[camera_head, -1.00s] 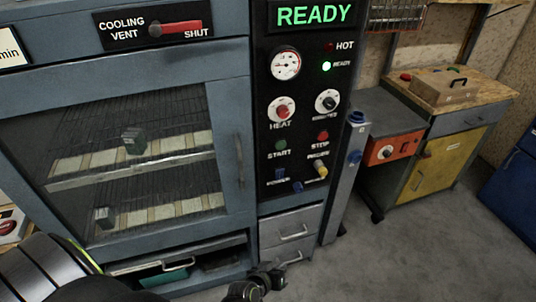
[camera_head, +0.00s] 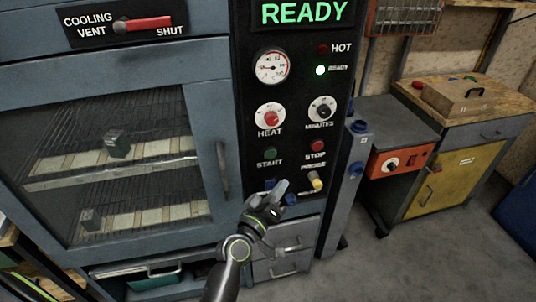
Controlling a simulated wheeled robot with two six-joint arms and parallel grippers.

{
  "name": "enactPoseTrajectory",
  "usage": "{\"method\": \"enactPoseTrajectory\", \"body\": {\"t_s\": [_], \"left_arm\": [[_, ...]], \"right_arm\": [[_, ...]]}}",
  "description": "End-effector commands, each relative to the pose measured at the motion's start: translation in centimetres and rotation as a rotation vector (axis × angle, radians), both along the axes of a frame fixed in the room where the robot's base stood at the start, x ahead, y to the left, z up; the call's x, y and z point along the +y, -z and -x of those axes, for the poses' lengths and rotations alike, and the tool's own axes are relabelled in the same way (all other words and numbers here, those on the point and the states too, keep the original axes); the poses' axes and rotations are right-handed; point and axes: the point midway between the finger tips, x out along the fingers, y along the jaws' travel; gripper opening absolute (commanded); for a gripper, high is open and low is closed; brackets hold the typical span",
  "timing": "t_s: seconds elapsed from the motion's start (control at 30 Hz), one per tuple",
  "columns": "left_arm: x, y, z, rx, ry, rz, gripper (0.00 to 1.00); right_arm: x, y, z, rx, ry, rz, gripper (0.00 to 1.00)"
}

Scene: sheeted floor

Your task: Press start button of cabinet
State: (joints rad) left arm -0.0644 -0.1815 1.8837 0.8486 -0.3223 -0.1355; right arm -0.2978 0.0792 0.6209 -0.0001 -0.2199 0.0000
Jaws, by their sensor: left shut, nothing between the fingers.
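The cabinet's black control panel (camera_head: 293,130) shows a green START button (camera_head: 270,154) at its lower left, fully visible. A red STOP button (camera_head: 317,147) is to its right. My right gripper is not in view.
The cabinet's glass door (camera_head: 110,165) is closed, with dark blocks inside on racks. A yellow-tipped PROBE fitting (camera_head: 316,181) sticks out right of my left gripper. A grey post (camera_head: 345,190) and a workbench (camera_head: 470,165) stand right. Floor in front is clear.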

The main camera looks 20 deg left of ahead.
Motion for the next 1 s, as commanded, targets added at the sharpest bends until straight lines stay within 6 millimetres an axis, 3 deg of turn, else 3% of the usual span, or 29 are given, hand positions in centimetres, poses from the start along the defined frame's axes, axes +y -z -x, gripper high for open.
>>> {"method": "enactPoseTrajectory", "body": {"t_s": [0.37,0.6,1.0], "left_arm": [[0.5,-0.1,-0.9,0.002,0.001,-0.003,0.0],[2.4,-0.1,-3.6,0.003,0.001,-0.005,0.0],[4.7,0.1,-7.0,0.002,0.001,-0.002,0.0]], "right_arm": [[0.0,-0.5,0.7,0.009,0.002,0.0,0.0],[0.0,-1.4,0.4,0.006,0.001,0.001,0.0],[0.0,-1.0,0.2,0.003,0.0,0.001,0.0]]}}
